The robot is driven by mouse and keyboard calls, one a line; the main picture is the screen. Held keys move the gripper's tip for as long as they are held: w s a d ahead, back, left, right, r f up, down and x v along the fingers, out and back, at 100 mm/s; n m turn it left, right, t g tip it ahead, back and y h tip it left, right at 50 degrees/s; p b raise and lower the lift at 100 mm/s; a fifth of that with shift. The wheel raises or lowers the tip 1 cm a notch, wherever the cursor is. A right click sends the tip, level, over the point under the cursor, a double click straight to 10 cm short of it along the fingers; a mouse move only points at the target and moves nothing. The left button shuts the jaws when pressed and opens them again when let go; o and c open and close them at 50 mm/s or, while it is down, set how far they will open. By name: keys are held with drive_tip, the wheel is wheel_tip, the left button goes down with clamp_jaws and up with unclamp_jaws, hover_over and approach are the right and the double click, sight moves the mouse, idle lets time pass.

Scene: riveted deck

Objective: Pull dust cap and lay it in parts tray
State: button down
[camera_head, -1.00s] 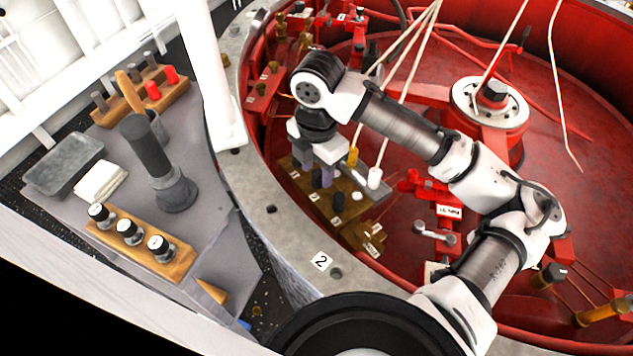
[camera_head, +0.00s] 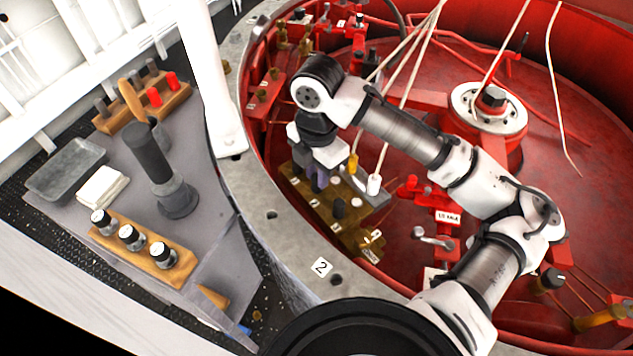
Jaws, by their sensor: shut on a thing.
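My gripper (camera_head: 318,183) points down over the brown connector panel (camera_head: 318,207) inside the red well. Its purplish fingers are shut on a small dark cap, mostly hidden between them, in the panel's upper row. I cannot tell whether the cap is still seated on its fitting. Another dark cap (camera_head: 340,208) and a small white one (camera_head: 357,202) stand nearby on the panel. The parts tray appears to be the shallow grey metal tray (camera_head: 66,170) on the bench at the far left, and it looks empty.
A yellow plug (camera_head: 353,164) and a white plug (camera_head: 374,185) with cables stand just right of my gripper. The grey well rim (camera_head: 272,232) and a white post (camera_head: 213,90) lie between panel and bench. A tall dark cylinder (camera_head: 150,155) and wooden racks (camera_head: 160,262) occupy the bench.

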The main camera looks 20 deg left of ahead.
drive_tip(key=shift+r+p, duration=1.35)
drive_tip(key=shift+r, duration=0.35)
